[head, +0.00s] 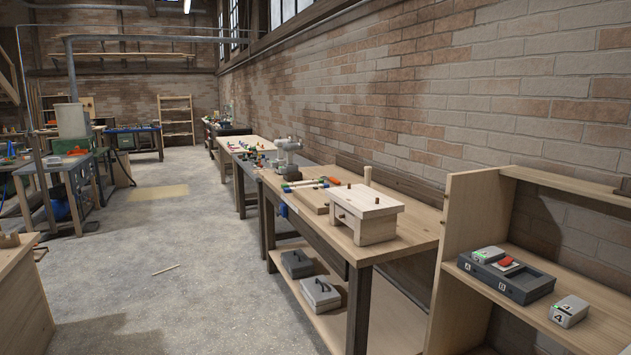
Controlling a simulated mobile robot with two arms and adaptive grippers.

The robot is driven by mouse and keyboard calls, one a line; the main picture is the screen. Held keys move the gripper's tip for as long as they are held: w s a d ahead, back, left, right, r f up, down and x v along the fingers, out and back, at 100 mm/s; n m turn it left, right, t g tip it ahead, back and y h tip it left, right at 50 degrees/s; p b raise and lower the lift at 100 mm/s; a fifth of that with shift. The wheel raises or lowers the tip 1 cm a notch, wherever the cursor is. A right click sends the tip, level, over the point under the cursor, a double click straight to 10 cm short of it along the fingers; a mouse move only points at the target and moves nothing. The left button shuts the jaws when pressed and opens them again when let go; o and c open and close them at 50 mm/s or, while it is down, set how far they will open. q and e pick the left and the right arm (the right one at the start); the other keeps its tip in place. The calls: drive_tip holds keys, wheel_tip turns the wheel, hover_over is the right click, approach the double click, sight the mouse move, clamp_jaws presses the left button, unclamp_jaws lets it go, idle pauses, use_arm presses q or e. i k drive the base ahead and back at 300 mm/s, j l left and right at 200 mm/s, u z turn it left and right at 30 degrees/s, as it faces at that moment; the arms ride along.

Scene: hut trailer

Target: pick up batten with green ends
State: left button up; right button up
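No batten with plainly green ends can be made out from here. On the wooden workbench (415,238) along the right wall, some thin light battens (305,183) lie side by side near a grey machine (287,152). Their ends carry small coloured patches, with red at the right and green or blue at the left. They are too small to tell which colour belongs to which batten. A thin plain strip of wood (166,269) lies on the floor, with no coloured ends visible. Neither of my grippers is in view.
A small wooden stool-like block (366,211) stands on the workbench, with grey cases (320,294) on its lower shelf. A shelf unit (470,225) holds a dark tray (507,287) at the right. The concrete floor between is mostly clear.

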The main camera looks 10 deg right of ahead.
sight(310, 183)
drive_tip(key=i+l, duration=0.3)
drive_tip(key=i, duration=0.2)
drive_tip(key=i+l, duration=0.3)
drive_tip(key=i, duration=0.2)
drive_tip(key=i+l+z, duration=0.1)
drive_tip(key=i+l, duration=0.2)
drive_tip(key=i, duration=0.25)
drive_tip(key=i+l, duration=0.25)
drive_tip(key=i, duration=0.25)
drive_tip(key=i+l, duration=0.25)
drive_tip(key=i, duration=0.25)
drive_tip(key=i+j+z, duration=0.1)
drive_tip(key=z, duration=0.65)
drive_tip(key=i+j+z, duration=0.15)
drive_tip(key=j, duration=0.15)
drive_tip(key=i+j+z, duration=0.2)
drive_tip(key=j, duration=0.15)
drive_tip(key=j+z, duration=0.15)
drive_tip(key=j, duration=0.15)
drive_tip(key=i+j+z, duration=0.15)
drive_tip(key=j, duration=0.2)
drive_tip(key=k, duration=0.05)
